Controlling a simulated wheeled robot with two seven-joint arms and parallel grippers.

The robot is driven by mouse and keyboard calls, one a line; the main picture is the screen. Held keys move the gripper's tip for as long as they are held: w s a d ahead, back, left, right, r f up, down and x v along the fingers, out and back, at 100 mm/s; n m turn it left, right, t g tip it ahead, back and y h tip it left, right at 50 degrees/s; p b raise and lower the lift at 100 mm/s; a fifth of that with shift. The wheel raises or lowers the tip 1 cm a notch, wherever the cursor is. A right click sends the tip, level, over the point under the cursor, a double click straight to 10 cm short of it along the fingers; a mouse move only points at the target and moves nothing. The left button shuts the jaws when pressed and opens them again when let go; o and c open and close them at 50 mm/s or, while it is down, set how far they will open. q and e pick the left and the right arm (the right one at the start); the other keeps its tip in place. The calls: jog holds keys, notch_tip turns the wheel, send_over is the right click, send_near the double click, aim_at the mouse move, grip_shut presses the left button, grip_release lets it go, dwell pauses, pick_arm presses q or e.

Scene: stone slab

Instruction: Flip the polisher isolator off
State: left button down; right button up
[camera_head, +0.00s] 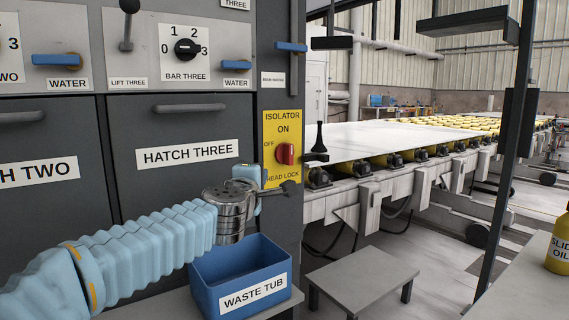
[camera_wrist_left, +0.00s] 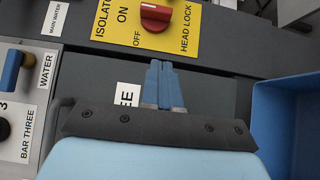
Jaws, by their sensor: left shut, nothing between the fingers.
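The isolator is a yellow plate (camera_head: 270,128) on the dark panel, lettered ISOLATOR, ON, OFF and HEAD LOCK. Its red knob (camera_head: 285,154) sits in the middle, its grip in line with the ON label. The knob also shows at the top of the left wrist view (camera_wrist_left: 155,17), with OFF beside it. My left gripper (camera_head: 290,187) is shut and empty, below the knob and in front of the plate's lower part, partly covering it. In the left wrist view its fingers (camera_wrist_left: 162,82) are together, apart from the knob. My right gripper is not in view.
A blue waste tub (camera_head: 238,268) stands below my left gripper. Hatch three (camera_head: 185,150) and a bar-three dial (camera_head: 187,50) are to the left, with blue water levers. A black upright lever (camera_head: 319,139) stands right of the plate, beside the white slab (camera_head: 400,140).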

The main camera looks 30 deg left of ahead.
pick_arm(q)
jog(key=shift+w, duration=0.15)
send_near(286, 161)
jog(key=a, duration=0.3)
jog(key=w, duration=0.2)
jog(key=w+p, duration=0.1)
jog(key=w, duration=0.1)
jog(key=shift+w+d+r, duration=0.15)
jog(key=shift+d, duration=0.05)
jog(key=shift+w+d, duration=0.2)
jog(key=shift+w, duration=0.3)
